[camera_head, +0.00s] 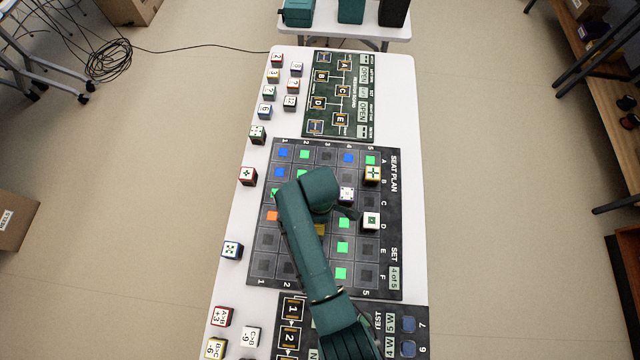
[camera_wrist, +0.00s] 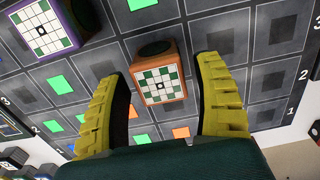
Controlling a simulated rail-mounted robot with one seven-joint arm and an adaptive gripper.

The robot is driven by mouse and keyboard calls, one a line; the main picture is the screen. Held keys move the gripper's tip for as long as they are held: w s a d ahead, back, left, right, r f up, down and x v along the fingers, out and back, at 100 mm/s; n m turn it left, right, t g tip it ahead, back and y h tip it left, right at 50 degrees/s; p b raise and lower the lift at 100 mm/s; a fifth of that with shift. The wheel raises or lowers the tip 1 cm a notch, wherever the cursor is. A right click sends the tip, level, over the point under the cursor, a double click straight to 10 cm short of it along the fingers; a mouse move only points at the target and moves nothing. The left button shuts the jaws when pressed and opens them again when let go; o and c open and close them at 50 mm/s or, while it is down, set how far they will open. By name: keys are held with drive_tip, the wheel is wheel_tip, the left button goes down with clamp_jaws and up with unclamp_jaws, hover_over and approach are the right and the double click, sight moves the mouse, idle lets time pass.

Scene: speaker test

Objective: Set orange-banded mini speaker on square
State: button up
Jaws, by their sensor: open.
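The orange-banded mini speaker (camera_wrist: 160,80) stands between the spread yellow fingers of my gripper (camera_wrist: 164,72) in the wrist view. Its top has a green and white grid pattern with a dark dot, and a dark round part shows on one side. The fingers are open, one on each side, with visible gaps to the speaker.
A purple-banded speaker (camera_wrist: 42,29) stands at upper left in the wrist view. Several cubes line the table's left edge, including a red-banded one (camera_head: 248,176).

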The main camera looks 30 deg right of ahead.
drive_tip(key=w+a+r+m+t+p, duration=0.15)
drive_tip(key=w+r+t, duration=0.25)
drive_tip(key=r, duration=0.8)
drive_tip(key=w+r+m+t, duration=0.3)
drive_tip(key=w+r+t, duration=0.1)
drive_tip(key=r, duration=0.9)
drive_tip(key=w+a+r+m+t+p, duration=0.15)
drive_tip(key=w+r+t, duration=0.25)
drive_tip(key=r, duration=0.8)
drive_tip(key=s+r+m+t, duration=0.1)
drive_tip(key=s+r+t, duration=0.2)
drive_tip(key=r, duration=0.5)
drive_tip(key=s+a+r+m+t, duration=0.1)
drive_tip(key=s+r+m+t, duration=0.1)
drive_tip(key=r, duration=0.5)
drive_tip(key=s+a+r+m+t, duration=0.1)
drive_tip(key=s+r+m+t, duration=0.1)
drive_tip(key=s+r+t, duration=0.3)
wheel_tip(320, 180, up, 4)
drive_tip(key=shift+s+a+f, duration=0.15)
drive_tip(key=shift+s+a, duration=0.1)
